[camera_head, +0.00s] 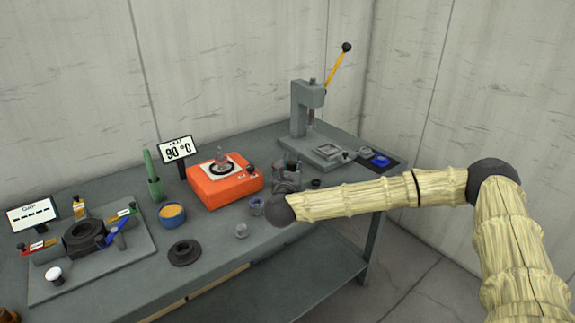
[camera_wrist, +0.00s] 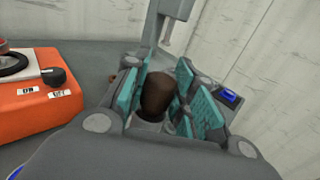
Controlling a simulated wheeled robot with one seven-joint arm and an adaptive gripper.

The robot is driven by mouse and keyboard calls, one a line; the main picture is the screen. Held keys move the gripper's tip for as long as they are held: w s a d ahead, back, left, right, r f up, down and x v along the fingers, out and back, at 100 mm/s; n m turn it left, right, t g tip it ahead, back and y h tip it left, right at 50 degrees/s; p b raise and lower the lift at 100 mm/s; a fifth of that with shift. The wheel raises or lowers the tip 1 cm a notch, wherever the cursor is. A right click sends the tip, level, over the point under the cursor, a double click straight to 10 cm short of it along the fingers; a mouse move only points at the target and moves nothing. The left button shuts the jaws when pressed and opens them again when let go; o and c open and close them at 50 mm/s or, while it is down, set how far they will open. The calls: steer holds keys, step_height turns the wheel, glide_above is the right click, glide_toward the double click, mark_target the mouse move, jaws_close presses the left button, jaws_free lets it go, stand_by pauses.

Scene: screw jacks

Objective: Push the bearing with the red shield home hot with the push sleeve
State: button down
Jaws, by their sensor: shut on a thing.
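My gripper (camera_head: 288,166) is at the bench right of the orange heater, partly hidden behind my arm in the head view. In the wrist view its teal pads (camera_wrist: 160,98) are shut on a dark brown, round-topped piece (camera_wrist: 158,92) with a grey lower part. It may be the push sleeve's handle, but I cannot tell for sure. A dark ring (camera_head: 220,167) lies on the white top of the heater (camera_head: 226,187). The wrist view shows the ring (camera_wrist: 14,65) with a reddish edge above it, cut off by the frame. I cannot make out a red shield clearly.
The display (camera_head: 175,149) behind the heater reads 90 °C.

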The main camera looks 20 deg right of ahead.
steer(key=s+b, duration=0.2)
steer(key=s, duration=0.6)
steer(key=shift+s+a+r, duration=0.25)
steer(key=shift+s+r, duration=0.05)
steer(key=shift+r, duration=0.15)
stand_by(0.3)
